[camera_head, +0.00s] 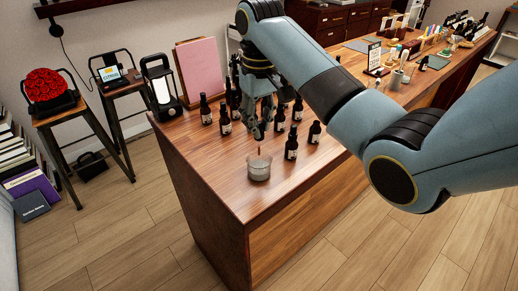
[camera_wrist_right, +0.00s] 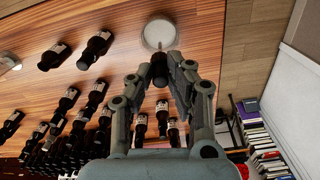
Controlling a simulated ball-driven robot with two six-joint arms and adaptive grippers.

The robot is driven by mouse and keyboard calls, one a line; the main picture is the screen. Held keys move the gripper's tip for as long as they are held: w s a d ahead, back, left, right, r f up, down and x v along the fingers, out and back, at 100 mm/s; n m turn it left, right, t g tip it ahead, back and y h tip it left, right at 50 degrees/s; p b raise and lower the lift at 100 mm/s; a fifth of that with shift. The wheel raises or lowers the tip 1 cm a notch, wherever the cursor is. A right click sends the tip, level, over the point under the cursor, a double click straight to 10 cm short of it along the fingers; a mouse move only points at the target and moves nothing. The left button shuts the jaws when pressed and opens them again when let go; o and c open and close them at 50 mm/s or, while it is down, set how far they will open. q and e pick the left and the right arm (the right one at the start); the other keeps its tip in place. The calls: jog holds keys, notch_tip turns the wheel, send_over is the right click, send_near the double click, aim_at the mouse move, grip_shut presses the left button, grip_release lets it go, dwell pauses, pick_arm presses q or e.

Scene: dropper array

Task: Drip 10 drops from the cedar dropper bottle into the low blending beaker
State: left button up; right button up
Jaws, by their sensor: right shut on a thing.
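The low blending beaker (camera_head: 258,172) is a short clear vessel with greyish contents, standing near the left end of the wooden bench; it also shows as a pale disc in the right wrist view (camera_wrist_right: 160,32). My right gripper (camera_head: 257,132) points down above it and is shut on the dark top of a dropper (camera_wrist_right: 159,72). The dropper's tip appears just over the beaker's mouth. Any drop is too small to tell. Several dark bottles with pale labels stand behind the beaker; their labels are unreadable, so I cannot tell which is cedar. My left gripper is out of view.
A dark bottle (camera_head: 291,143) stands close right of the beaker, and another (camera_head: 224,118) stands at the back left. A pink panel (camera_head: 202,72) and a lantern (camera_head: 160,85) stand at the back edge. The bench front beside the beaker is clear.

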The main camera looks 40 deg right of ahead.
dwell(0.3)
jog(key=shift+r, duration=1.95)
jog(key=shift+s, duration=0.1)
